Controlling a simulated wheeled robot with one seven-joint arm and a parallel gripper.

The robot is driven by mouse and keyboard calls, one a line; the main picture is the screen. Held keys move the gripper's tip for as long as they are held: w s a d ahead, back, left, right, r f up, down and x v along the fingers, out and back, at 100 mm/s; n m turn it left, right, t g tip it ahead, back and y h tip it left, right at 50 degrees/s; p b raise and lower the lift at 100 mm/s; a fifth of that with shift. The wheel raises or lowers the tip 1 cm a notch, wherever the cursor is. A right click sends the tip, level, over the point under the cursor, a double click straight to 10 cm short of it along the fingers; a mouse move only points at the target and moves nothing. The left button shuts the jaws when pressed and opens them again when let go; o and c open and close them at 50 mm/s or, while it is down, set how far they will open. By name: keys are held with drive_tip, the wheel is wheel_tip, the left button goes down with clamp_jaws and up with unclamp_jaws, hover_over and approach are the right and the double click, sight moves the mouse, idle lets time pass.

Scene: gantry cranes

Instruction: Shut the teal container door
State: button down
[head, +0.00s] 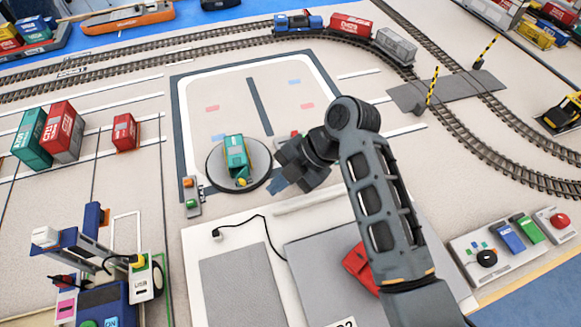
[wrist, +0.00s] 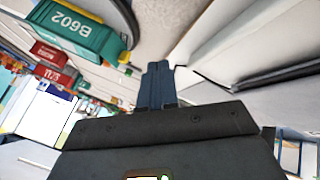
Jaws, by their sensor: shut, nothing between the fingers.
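A teal container (head: 28,140) stands at the left beside a red container (head: 62,132); I cannot tell whether its door is open. A teal vehicle or container body (head: 236,152) with a yellow-green part at its near end sits on a dark round turntable (head: 215,180). In the wrist view this teal body (wrist: 72,30) carries the marking B602 and lies at upper left. No open door can be made out on it. My gripper (head: 279,185) is just right of the turntable, apart from the teal body. Its blue fingers (wrist: 157,82) are together and empty in the wrist view.
A small control box (head: 190,195) stands left of the turntable. A low white platform with grey panels (head: 240,280) and a red object (head: 357,262) lies in front, partly under my arm. Rails curve behind and right. Pale floor behind the turntable is mostly clear.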

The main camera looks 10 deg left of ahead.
sight(245, 178)
drive_tip(key=a, duration=0.1)
drive_tip(key=a+f, duration=0.1)
drive_tip(key=a, duration=0.1)
drive_tip(key=a+p, duration=0.1)
drive_tip(key=shift+w+a+f, duration=0.15)
drive_tip(key=shift+w+f, duration=0.05)
drive_tip(key=shift+f, duration=0.2)
drive_tip(key=shift+w+a+f, duration=0.1)
drive_tip(key=shift+w+a, duration=0.05)
drive_tip(key=shift+a, duration=0.3)
